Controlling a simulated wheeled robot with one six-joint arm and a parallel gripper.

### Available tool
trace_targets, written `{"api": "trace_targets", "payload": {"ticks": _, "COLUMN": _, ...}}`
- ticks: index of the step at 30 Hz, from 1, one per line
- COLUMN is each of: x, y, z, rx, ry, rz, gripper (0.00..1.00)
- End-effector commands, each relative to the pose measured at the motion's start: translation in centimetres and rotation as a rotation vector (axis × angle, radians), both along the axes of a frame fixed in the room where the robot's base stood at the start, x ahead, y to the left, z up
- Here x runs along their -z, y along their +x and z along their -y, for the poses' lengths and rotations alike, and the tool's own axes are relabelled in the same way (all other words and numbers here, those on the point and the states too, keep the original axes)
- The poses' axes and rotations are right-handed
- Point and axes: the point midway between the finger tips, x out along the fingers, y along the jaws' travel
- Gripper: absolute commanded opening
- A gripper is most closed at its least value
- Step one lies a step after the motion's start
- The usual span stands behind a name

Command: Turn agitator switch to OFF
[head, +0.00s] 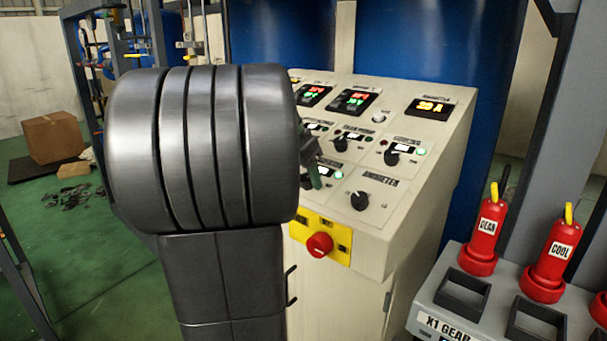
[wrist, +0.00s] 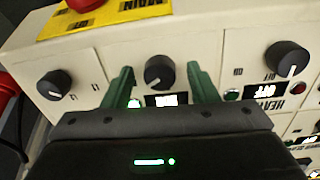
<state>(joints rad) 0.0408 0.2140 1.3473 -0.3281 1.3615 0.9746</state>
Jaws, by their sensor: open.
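In the wrist view, which sees the panel upside down, a black round knob (wrist: 158,72) with a white pointer mark sits between my open green fingers. My gripper (wrist: 159,69) has one finger on each side of it, with gaps showing; I cannot tell how deep the fingers reach. In the head view my arm hides this knob, and only one green fingertip (head: 315,177) shows at the panel.
Another knob (wrist: 54,85) is left of my gripper in the wrist view, and a heater knob (wrist: 287,60) is right. In the head view a red emergency button (head: 320,245) sits on a yellow plate below.

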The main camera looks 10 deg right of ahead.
Motion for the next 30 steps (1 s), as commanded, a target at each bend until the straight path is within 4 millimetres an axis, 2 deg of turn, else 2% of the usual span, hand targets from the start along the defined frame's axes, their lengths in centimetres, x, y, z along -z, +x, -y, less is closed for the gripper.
{"api": "trace_targets", "payload": {"ticks": 1, "x": -0.01, "y": 0.0, "z": 0.0, "rx": 0.0, "ry": 0.0, "rz": 0.0, "gripper": 0.53}}
{"api": "trace_targets", "payload": {"ticks": 8, "x": -0.04, "y": -0.01, "z": -0.01, "rx": 0.0, "ry": 0.0, "rz": 0.0, "gripper": 0.09}}
{"api": "trace_targets", "payload": {"ticks": 20, "x": -0.21, "y": -0.02, "z": -0.01, "rx": -0.064, "ry": -0.015, "rz": -0.019, "gripper": 0.09}}
{"api": "trace_targets", "payload": {"ticks": 30, "x": -0.35, "y": -0.09, "z": 0.0, "rx": -0.304, "ry": -0.075, "rz": -0.096, "gripper": 0.09}}
